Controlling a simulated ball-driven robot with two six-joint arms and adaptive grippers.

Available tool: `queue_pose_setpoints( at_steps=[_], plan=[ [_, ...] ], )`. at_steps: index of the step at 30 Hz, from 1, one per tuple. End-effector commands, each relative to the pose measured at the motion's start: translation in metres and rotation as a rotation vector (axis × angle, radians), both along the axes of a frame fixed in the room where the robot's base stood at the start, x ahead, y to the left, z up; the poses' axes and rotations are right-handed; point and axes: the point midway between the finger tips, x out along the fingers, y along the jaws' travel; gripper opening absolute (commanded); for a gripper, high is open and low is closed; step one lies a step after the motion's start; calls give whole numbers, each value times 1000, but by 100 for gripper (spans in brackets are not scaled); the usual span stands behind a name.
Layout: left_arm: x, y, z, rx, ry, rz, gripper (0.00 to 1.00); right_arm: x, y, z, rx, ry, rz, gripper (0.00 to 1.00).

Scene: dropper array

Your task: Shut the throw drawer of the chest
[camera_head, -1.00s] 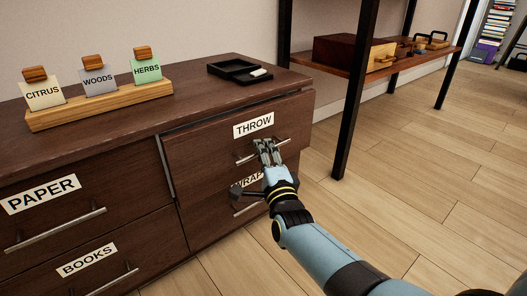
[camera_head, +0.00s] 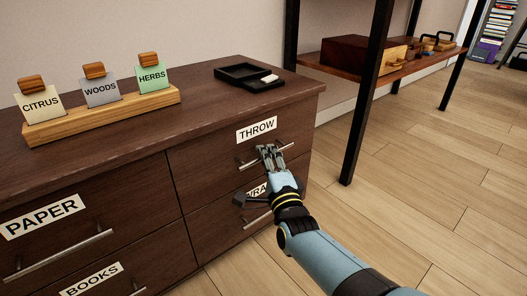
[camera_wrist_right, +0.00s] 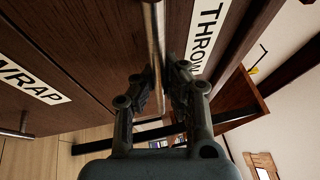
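The dark brown chest (camera_head: 120,128) has a throw drawer (camera_head: 200,165) at its upper right, marked by a white THROW label (camera_head: 257,130). The drawer front looks flush with the chest front, with no clear gap at its left edge. My right gripper (camera_head: 268,152) is at the drawer's metal bar handle (camera_head: 287,148). In the right wrist view the handle (camera_wrist_right: 154,40) runs between the two fingers (camera_wrist_right: 160,85), which look shut on it. The label also shows there (camera_wrist_right: 205,30). My left gripper is not in view.
Below is the WRAP drawer, its label (camera_head: 257,189) partly hidden by my arm. PAPER (camera_head: 42,216) and BOOKS (camera_head: 92,280) drawers are at left. A card holder (camera_head: 105,117) and black tray (camera_head: 243,73) stand on top. A black-legged shelf (camera_head: 360,110) stands at right.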

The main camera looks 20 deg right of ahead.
Motion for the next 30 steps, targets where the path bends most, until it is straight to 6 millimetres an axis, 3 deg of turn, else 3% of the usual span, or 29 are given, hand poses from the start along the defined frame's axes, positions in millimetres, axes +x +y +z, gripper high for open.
queue_pose_setpoints(
  at_steps=[8,15,25,30],
  plan=[
    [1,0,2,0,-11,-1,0,-1,1,-6,3,14,2,0],
    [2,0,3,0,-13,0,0,-1,0,-5,2,11,1,34],
    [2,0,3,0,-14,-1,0,-4,0,-5,0,9,1,34],
    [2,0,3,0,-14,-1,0,-31,2,-10,0,10,1,34]
  ],
)
